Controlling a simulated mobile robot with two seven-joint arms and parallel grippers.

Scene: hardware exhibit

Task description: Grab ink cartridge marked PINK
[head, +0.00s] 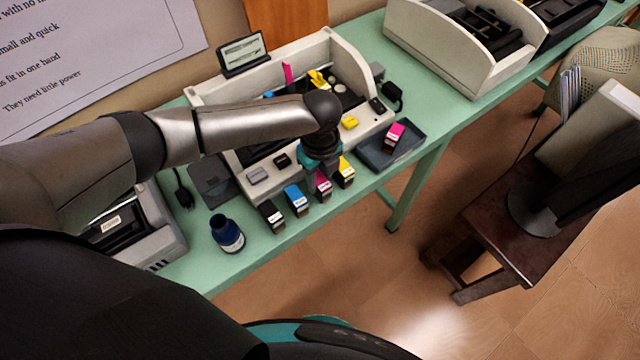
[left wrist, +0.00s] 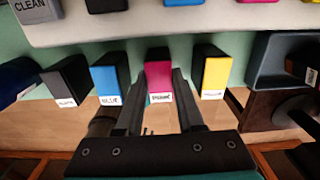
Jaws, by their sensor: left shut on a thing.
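The pink cartridge (left wrist: 158,78) stands in the row at the front edge of the table, with a white label on its near face. My left gripper (left wrist: 160,88) is shut on it, one finger on each side. In the head view the pink cartridge (head: 323,185) shows just below my left gripper (head: 318,168), partly covered by it. The blue cartridge (head: 296,199) and black cartridge (head: 271,214) stand to its left, and the yellow cartridge (head: 345,172) to its right. My right gripper is not in view.
A dark tray (head: 411,156) at the right holds another pink cartridge (head: 395,132). An open printer (head: 365,125) stands behind the row. A blue ink bottle (head: 227,234) is at the left. The table's front edge lies close to the row.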

